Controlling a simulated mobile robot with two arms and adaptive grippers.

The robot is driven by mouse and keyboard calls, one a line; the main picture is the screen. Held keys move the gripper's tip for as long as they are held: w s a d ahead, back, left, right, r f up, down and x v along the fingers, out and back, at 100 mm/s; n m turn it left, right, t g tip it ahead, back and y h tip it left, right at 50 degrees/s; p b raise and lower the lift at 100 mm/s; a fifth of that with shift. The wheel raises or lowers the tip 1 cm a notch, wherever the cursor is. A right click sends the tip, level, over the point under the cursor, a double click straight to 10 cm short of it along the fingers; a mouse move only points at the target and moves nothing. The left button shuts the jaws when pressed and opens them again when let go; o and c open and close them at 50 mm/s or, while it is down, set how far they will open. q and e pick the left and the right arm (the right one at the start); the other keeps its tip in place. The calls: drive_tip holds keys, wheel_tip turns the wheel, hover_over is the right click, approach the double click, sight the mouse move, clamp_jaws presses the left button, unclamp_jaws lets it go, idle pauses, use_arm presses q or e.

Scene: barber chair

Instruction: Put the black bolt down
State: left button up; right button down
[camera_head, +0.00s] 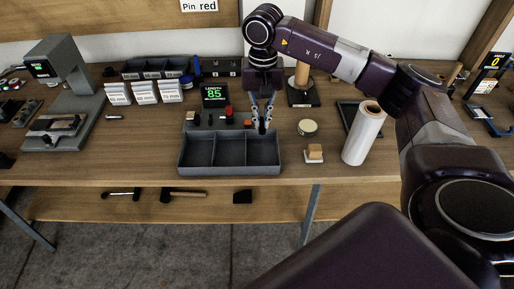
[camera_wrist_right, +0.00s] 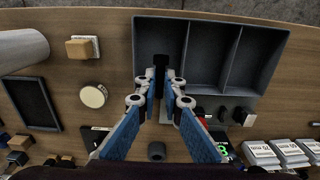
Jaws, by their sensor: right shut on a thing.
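The black bolt (camera_wrist_right: 161,62) shows as a small dark shape at the fingertips of my right gripper (camera_wrist_right: 161,76) in the right wrist view. The right gripper (camera_head: 262,122) is shut on it, pointing down at the back of the grey three-compartment tray (camera_head: 229,173), by its right-hand compartment. The tray also shows in the wrist view (camera_wrist_right: 210,17), where the bolt overlaps the compartment at the left end. The fingers hide part of the bolt, and I cannot tell its height above the tray floor. The left gripper is not in view.
A display reading 85 (camera_head: 214,95) and small parts stand behind the tray. To the right are a round tin (camera_head: 307,127), a wooden block (camera_head: 314,152) and a white roll (camera_head: 364,135). A grey machine (camera_head: 66,90) stands at the left.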

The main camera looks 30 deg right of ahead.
drive_tip(key=p, duration=0.1)
hover_over(261, 155)
wheel_tip(261, 155, down, 7)
drive_tip(key=shift+f, duration=0.3)
wheel_tip(261, 155, down, 4)
drive_tip(key=shift+f+p, duration=0.1)
drive_tip(key=shift+p, duration=0.3)
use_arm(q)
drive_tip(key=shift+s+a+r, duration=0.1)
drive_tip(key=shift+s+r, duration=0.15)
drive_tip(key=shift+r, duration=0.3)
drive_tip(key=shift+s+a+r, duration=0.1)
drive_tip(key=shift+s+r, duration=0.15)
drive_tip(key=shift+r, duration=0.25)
use_arm(e)
drive_tip(key=shift+f, duration=0.1)
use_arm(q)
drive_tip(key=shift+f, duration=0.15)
use_arm(e)
drive_tip(key=shift+f, duration=0.1)
drive_tip(key=shift+f+b, duration=0.1)
drive_tip(key=shift+b, duration=0.2)
drive_tip(key=c, duration=2.1)
unclamp_jaws()
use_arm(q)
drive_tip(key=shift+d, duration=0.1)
